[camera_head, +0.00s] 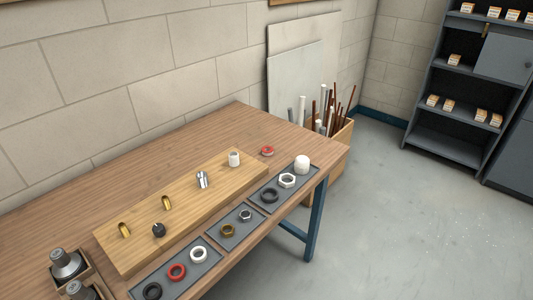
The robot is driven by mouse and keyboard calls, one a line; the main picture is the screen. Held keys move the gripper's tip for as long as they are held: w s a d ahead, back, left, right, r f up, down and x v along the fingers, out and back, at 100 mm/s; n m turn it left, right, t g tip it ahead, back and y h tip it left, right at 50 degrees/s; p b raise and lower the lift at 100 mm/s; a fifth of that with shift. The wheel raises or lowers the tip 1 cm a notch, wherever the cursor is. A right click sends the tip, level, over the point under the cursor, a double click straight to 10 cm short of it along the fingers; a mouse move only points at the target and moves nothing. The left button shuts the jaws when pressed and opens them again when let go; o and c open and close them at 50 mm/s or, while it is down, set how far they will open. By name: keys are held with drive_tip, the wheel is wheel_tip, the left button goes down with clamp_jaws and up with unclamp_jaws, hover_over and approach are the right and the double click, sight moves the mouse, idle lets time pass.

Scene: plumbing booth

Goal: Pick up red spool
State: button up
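A small red spool-like thing (267,151) with a pale middle lies on the bare wooden bench (225,120), near its far right end. It is just right of the raised light wood board and is apart from the things around it. A red ring (177,271) lies in the front grey tray, between a black ring (152,291) and a white ring (198,254). My gripper is not in view.
The light wood board (190,215) holds a white cylinder (234,159), a silver fitting (203,180), brass pieces (124,230) and a black piece (159,231). Grey trays with rings and nuts line the front edge. A box of pipes (338,132) stands beyond the bench.

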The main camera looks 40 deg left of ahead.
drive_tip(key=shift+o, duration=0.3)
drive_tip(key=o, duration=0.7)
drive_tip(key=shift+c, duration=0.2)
